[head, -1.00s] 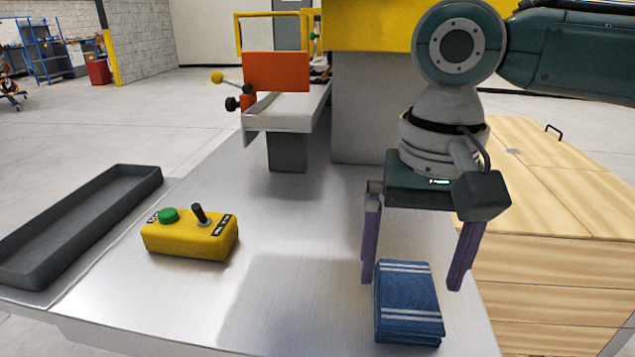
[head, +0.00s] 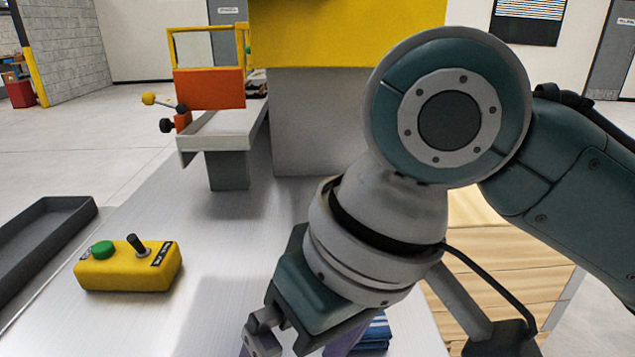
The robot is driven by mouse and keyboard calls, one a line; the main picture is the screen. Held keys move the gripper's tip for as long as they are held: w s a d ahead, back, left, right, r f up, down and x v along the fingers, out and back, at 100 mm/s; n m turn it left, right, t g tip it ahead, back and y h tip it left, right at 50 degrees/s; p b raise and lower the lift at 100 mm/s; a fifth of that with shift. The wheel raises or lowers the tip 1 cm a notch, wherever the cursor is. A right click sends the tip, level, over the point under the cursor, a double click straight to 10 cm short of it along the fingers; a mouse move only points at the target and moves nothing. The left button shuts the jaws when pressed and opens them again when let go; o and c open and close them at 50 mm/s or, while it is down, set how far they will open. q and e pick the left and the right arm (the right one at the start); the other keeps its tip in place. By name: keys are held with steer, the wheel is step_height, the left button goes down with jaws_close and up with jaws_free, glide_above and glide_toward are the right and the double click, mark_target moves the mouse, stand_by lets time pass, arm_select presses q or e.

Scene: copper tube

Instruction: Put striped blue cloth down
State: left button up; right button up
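The striped blue cloth (head: 376,334) lies folded on the metal table at the bottom of the head view. My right gripper and arm cover most of it, and only a blue part with light stripes shows. My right gripper (head: 298,349) is at the bottom edge, in front of and to the left of the visible cloth. Its two purple fingers stand wide apart, and their tips are cut off by the frame. I see nothing held between them. My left gripper is not in view.
A yellow control box (head: 128,268) with a green button and a black lever stands on the table at left. An orange-panelled machine (head: 209,90) stands at the back. A wooden cabinet (head: 500,268) is at right. The table's middle is clear.

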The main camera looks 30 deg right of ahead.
steer(key=s+d+f+n+t+h, duration=0.1)
steer(key=s+d+f+h, duration=0.1)
steer(key=s+d, duration=0.5)
steer(key=s+f, duration=0.1)
steer(key=s, duration=0.2)
steer(key=shift+d+f+h, duration=0.2)
steer(key=shift+f+h, duration=0.05)
steer(key=shift+h, duration=0.05)
